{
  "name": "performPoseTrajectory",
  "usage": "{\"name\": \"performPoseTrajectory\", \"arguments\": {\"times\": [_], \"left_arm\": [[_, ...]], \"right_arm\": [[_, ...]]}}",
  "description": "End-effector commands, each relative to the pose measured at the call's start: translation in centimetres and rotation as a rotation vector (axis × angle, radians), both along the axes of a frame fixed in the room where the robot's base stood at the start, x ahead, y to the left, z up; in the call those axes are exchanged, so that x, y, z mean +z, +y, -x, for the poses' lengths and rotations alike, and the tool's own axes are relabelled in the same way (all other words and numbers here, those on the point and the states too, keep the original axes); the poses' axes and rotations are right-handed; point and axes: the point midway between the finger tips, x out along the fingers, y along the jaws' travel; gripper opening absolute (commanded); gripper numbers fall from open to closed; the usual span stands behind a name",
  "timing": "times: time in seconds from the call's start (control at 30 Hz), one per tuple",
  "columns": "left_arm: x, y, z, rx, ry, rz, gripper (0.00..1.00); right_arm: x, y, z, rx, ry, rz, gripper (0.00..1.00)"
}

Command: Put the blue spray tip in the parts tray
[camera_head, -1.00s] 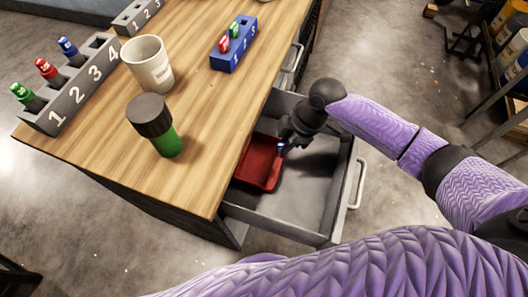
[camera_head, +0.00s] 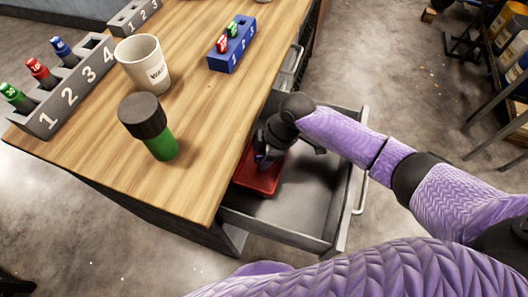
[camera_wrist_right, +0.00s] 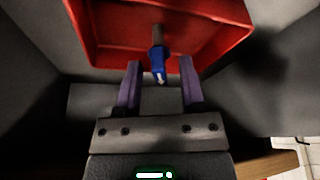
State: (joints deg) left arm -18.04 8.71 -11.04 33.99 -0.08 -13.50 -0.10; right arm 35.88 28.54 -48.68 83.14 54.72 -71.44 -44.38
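A blue spray tip (camera_wrist_right: 158,65) with a brownish-grey stem shows in the right wrist view, against the red parts tray (camera_wrist_right: 105,57). Whether it rests on the tray floor or is just above it, I cannot tell. My right gripper (camera_wrist_right: 160,82) is open, with its purple fingers apart on either side of the tip's near end and visible gaps to it. In the head view the right gripper (camera_head: 264,160) is over the red tray (camera_head: 262,183) in the open drawer, and hides the tip there. Another blue tip (camera_head: 62,48) stands in the grey numbered rack. My left gripper is out of view.
The grey drawer (camera_head: 300,205) is open, with bare floor right of the tray. The wooden table (camera_head: 190,120) carries the grey rack (camera_head: 70,92) with red and green tips, a white cup (camera_head: 143,62), a green bottle with black cap (camera_head: 150,125) and a blue holder (camera_head: 232,45).

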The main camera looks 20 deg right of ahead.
Motion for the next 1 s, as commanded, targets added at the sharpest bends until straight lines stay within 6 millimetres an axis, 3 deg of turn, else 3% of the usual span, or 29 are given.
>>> {"name": "performPoseTrajectory", "arguments": {"times": [0.23,0.5,0.63,0.77,1.0], "left_arm": [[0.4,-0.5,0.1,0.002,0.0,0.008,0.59],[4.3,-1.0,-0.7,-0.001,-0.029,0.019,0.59],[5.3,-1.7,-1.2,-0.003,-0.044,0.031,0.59],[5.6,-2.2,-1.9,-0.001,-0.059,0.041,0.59],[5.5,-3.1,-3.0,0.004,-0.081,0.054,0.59]], "right_arm": [[0.8,-0.1,0.0,0.001,-0.001,0.0,0.5],[8.0,-2.6,0.5,-0.001,-0.005,0.002,0.5],[10.5,-3.5,0.7,0.0,-0.003,0.001,0.5],[11.6,-4.0,0.8,0.0,-0.001,-0.001,0.5],[11.6,-4.1,0.8,0.0,0.001,-0.001,0.5]]}}
